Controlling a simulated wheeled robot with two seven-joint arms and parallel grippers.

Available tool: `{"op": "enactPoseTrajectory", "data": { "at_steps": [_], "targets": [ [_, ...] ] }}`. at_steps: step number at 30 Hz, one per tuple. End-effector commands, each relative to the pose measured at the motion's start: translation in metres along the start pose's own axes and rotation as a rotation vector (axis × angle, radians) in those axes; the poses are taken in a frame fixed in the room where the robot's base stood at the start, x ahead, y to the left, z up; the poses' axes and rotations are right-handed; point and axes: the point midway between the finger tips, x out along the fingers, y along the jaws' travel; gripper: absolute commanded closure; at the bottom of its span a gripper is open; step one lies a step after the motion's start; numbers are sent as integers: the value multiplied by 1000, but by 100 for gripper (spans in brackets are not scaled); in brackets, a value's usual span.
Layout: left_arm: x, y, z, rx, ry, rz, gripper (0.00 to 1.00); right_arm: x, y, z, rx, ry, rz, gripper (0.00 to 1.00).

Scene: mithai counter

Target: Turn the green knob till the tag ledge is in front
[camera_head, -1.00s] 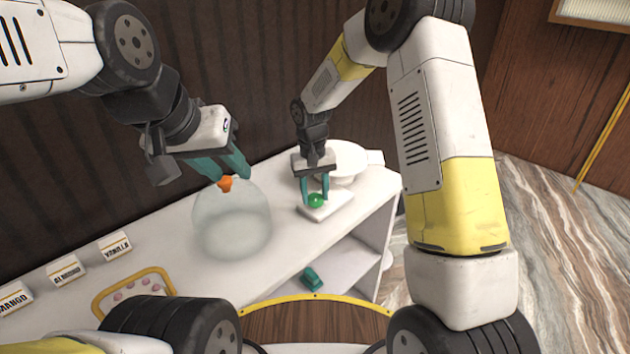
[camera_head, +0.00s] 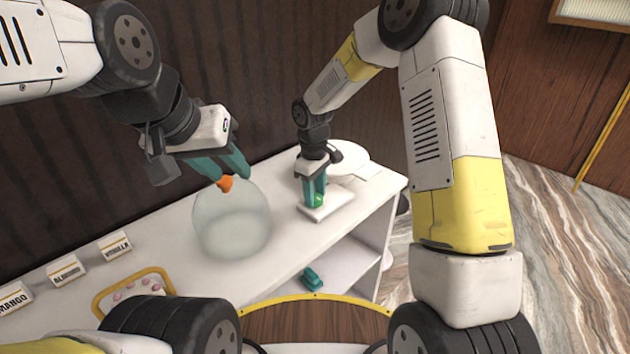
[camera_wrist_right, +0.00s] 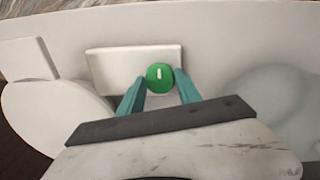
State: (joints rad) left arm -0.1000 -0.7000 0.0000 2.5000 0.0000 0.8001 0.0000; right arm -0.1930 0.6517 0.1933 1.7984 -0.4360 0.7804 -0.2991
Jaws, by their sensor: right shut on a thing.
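The green knob (camera_head: 318,200) sits on a white rectangular block (camera_head: 326,212) on the counter; a white line marks its top in the right wrist view (camera_wrist_right: 159,77). My right gripper (camera_head: 312,200) comes down from above and is shut on the knob, one finger on each side. Behind the block is a round white turntable (camera_head: 345,160), partly hidden by my right arm. A pale tab, apparently the tag ledge (camera_head: 368,169), sticks out at its right side. My left gripper (camera_head: 230,178) has its fingers apart around the orange knob (camera_head: 225,184) of a clear dome.
The clear dome (camera_head: 232,222) stands on the counter left of the block. Name cards (camera_head: 67,271) and a yellow-rimmed tray (camera_head: 170,283) are further left. A teal object (camera_head: 312,277) lies on the shelf below. The counter (camera_head: 283,235) between dome and block is clear.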

Motion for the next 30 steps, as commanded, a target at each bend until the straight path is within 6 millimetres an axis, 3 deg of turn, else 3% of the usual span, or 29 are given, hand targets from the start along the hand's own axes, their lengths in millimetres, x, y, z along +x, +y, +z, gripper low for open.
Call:
{"op": "enactPoseTrajectory", "data": {
  "at_steps": [17, 18, 20, 30],
  "targets": [
    [0, 0, 0, 0, 0, 0, 64, -1, 1, 0, -29, 2, 2, 100],
    [0, 0, 0, 0, 0, 0, 64, -1, 1, 0, -29, 2, 2, 52],
    [0, 0, 0, 0, 0, 0, 64, -1, 1, 0, -28, 2, 2, 40],
    [0, 0, 0, 0, 0, 0, 64, -2, 0, 0, -27, 2, 1, 38]
  ]
}}
